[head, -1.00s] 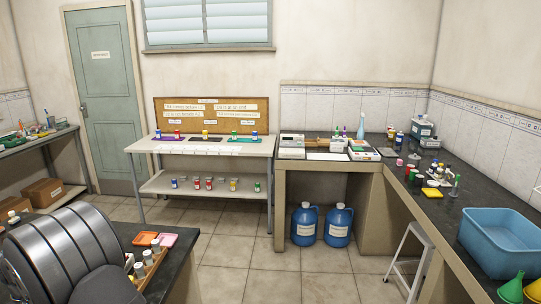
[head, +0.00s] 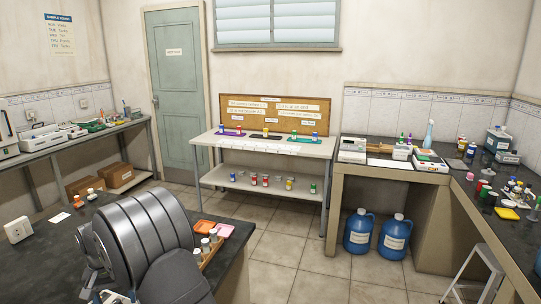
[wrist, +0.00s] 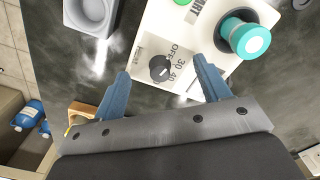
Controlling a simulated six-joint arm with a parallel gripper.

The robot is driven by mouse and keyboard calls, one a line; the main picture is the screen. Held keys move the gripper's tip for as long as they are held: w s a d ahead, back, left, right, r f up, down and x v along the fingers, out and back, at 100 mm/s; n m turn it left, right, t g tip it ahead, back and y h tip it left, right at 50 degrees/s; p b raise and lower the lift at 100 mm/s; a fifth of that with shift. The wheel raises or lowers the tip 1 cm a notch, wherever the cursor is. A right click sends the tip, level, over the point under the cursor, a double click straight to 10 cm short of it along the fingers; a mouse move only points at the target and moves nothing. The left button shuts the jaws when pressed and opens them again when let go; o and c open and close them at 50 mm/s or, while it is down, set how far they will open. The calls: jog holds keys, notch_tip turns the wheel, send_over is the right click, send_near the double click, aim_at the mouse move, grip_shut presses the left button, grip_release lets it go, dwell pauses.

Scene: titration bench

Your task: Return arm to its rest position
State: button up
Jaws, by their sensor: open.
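My gripper (wrist: 161,67) is open in the wrist view, its two blue fingers apart with nothing held between them. Below and beyond the fingers is a white device (wrist: 205,18) with a black dial (wrist: 160,68) marked OFF, 30 and 40. The dial shows in the gap between the fingertips. I cannot tell how far above it they are. A teal round piece (wrist: 244,38) sits at the device's right side. In the head view my arm fills the lower left and the gripper cannot be made out.
A grey square dish (wrist: 72,20) lies beside the device. Orange and pink trays (head: 203,227) and a wooden vial rack (head: 209,250) are close to my arm on the dark bench. Blue jugs (head: 392,238) stand on the floor. Open floor lies between the benches.

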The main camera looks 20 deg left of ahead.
jog(key=m, duration=0.3)
jog(key=shift+m, duration=0.4)
jog(key=m, duration=0.3)
jog(key=shift+m, duration=0.4)
jog(key=s+d+r+y, duration=0.1)
jog(key=d+r, duration=0.2)
jog(key=r, duration=0.6)
jog(key=s+d+r+t+y, duration=0.1)
jog(key=s+d+r, duration=0.1)
jog(key=r, duration=0.8)
jog(key=s+d+r+y, duration=0.1)
jog(key=d+r, duration=0.3)
jog(key=r, duration=0.6)
jog(key=shift+s+d+t+y, duration=0.3)
jog(key=shift+s+d+t, duration=0.1)
jog(key=shift+s, duration=0.25)
jog(key=o, duration=0.7)
